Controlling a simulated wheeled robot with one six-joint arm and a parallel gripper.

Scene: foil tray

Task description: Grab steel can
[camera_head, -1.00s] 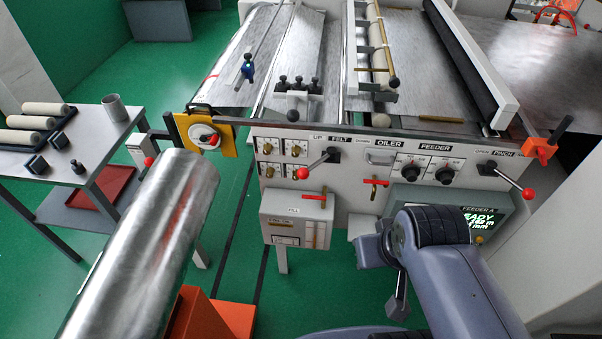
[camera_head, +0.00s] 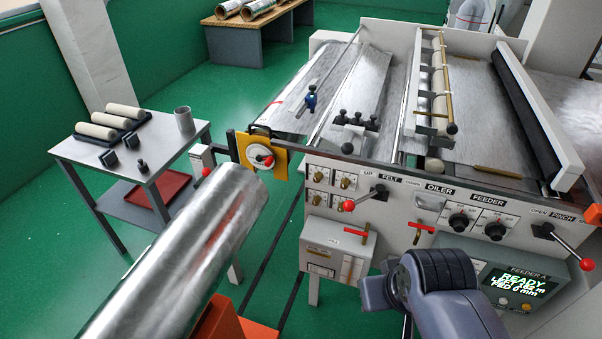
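The steel can (camera_head: 183,120) is a small grey, open-topped cylinder. It stands upright near the right back corner of the side table (camera_head: 186,142), on the left of the head view. My arm shows at the bottom right, well apart from the can. The grey end piece (camera_head: 376,293) beyond its black joint seems to be part of my gripper. The fingertips cannot be made out, and nothing held is visible.
White rollers (camera_head: 103,120) in a black rack and several small black pieces share the table. A large shiny metal roll (camera_head: 185,255) on an orange support (camera_head: 232,322) rises in the foreground. The feeder machine (camera_head: 400,190) fills the right. Green floor is open behind the table.

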